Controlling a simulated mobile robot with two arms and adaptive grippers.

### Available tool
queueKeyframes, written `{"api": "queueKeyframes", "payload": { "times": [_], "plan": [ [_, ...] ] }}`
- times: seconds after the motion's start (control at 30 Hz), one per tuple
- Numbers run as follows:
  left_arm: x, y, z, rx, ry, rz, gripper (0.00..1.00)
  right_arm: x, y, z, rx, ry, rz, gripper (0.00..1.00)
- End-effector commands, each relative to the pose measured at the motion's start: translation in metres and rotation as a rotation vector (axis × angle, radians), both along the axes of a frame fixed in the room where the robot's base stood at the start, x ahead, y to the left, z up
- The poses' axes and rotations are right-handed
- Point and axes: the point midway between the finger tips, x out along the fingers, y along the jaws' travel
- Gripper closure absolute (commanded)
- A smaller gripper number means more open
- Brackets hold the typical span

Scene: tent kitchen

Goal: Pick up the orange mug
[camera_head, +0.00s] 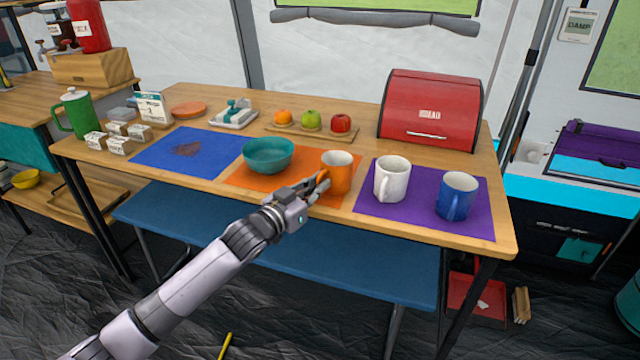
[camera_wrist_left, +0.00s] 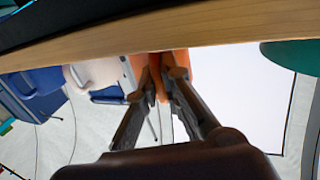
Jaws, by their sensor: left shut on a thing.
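The orange mug (camera_head: 337,172) stands upright on the orange mat (camera_head: 284,188), near the table's front edge. My left gripper (camera_head: 322,182) reaches in from the front left and is shut on the mug's near left side, likely at its handle. In the left wrist view, the two fingers (camera_wrist_left: 161,82) close on an orange part of the mug (camera_wrist_left: 181,62). The fingers hide part of the held spot. My right gripper is in neither view.
A teal bowl (camera_head: 269,155) stands just left of the mug. A white mug (camera_head: 392,179) and a blue mug (camera_head: 457,195) stand to the right on a purple mat (camera_head: 415,212). Behind are a board with fruit (camera_head: 312,129) and a red bread box (camera_head: 431,108).

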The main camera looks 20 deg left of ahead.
Motion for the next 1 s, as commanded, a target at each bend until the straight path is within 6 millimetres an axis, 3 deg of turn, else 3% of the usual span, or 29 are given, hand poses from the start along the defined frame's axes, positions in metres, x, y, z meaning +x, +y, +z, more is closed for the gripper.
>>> {"api": "queueKeyframes", "payload": {
  "times": [0.4,1.0],
  "plan": [
    [0.000,0.000,0.035,-0.001,-0.007,-0.001,1.00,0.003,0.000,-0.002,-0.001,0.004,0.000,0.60],
    [0.000,0.001,0.119,0.000,-0.008,0.000,1.00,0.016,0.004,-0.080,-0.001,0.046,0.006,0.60]
  ]
}}
